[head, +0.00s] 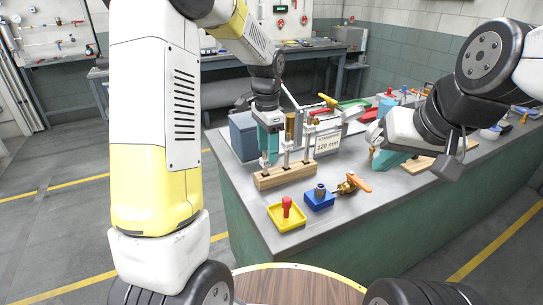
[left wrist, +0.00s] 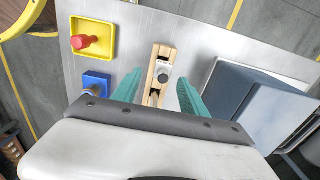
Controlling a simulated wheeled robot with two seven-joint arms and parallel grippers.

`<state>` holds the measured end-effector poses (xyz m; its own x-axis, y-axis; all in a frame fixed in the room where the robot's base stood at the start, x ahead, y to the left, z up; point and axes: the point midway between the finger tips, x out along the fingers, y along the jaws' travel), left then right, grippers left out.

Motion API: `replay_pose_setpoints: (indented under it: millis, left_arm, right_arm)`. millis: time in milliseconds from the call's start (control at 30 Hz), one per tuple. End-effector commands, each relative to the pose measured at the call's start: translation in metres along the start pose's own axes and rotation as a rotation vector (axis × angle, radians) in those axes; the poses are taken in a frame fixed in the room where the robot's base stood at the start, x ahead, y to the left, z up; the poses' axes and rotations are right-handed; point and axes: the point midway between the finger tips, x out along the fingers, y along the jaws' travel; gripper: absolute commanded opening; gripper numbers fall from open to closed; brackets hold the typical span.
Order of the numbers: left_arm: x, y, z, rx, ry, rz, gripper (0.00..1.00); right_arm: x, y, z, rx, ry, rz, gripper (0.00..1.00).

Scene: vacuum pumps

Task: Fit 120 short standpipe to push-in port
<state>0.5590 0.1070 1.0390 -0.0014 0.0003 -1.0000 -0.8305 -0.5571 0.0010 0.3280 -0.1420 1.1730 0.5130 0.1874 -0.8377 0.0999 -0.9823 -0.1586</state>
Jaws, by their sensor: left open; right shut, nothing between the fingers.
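My left gripper (head: 268,155) is open and points down at the rack's left end. In the left wrist view its teal fingers (left wrist: 158,84) lie on either side of the rack (left wrist: 154,88), with a grey round pipe top (left wrist: 164,73) between and beyond them. I cannot tell its length. A blue block with a dark round fitting (head: 319,197), perhaps the port, stands in front of the rack. My right gripper (head: 374,164) is shut, right of the sign.
A yellow tray with a red knob (head: 287,212) sits at the front edge. A brass valve with an orange handle (head: 352,184) lies right of the blue block. A blue-grey box (head: 243,136) stands behind my left gripper. The right part of the bench is cluttered.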

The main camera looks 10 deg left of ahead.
Motion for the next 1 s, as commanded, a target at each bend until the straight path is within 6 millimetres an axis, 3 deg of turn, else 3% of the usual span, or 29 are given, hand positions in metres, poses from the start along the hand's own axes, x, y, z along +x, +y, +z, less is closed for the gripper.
replay_pose_setpoints:
  millis: [233,567,800,833,1000]
  left_arm:
    - [0.036,-0.003,0.006,-0.001,-0.001,0.001,0.51]
    - [0.044,-0.004,0.006,-0.002,0.001,-0.001,0.51]
    - [0.043,-0.004,0.006,-0.002,0.001,-0.001,0.04]
    - [0.043,-0.004,0.006,-0.002,0.001,-0.001,0.0]
    - [0.043,-0.004,0.005,-0.002,0.001,-0.001,0.0]
  right_arm:
    - [0.0,0.0,0.0,0.0,0.0,0.0,0.0]
    - [0.0,0.0,0.0,0.0,0.0,0.0,0.0]
    - [0.0,0.0,0.0,0.0,0.0,0.0,0.0]
    - [0.0,0.0,0.0,0.0,0.0,0.0,0.0]
    - [0.0,0.0,0.0,0.0,0.0,0.0,0.0]
